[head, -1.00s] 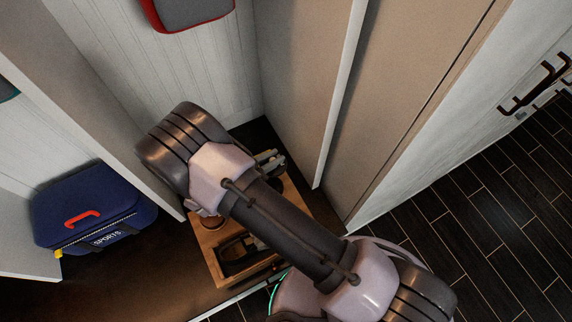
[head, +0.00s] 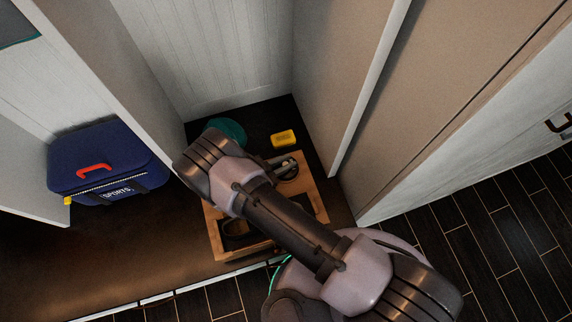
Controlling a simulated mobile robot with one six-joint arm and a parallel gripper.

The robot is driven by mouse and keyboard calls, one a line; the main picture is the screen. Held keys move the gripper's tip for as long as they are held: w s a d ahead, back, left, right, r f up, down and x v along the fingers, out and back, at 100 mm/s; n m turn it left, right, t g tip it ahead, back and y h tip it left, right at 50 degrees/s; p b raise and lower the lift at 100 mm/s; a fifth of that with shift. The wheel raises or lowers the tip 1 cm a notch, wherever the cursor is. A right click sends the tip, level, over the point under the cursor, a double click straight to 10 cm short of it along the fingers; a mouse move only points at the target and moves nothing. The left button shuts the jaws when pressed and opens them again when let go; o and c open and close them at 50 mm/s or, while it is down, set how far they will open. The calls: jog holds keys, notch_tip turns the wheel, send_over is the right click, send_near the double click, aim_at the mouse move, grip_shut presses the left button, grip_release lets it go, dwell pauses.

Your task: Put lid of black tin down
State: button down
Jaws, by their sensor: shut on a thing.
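My gripper (head: 280,161) shows only in part past my wrist, over the right back part of a wooden tray. It is shut on a dark round piece (head: 290,173), which looks like the lid of the black tin. My arm covers much of the gripper, and I cannot tell whether the lid touches anything below. The tin itself cannot be made out clearly.
The wooden tray (head: 216,248) has compartments with dark items, partly under my arm. A yellow block (head: 283,139) and a teal round thing (head: 230,129) lie behind it on the dark bench (head: 95,250). A blue sports bag (head: 105,160) stands left; upright panels flank the bay.

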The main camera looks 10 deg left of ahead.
jog(key=shift+f, duration=0.2)
jog(key=c, duration=1.3)
grip_release()
jog(key=shift+f, duration=0.1)
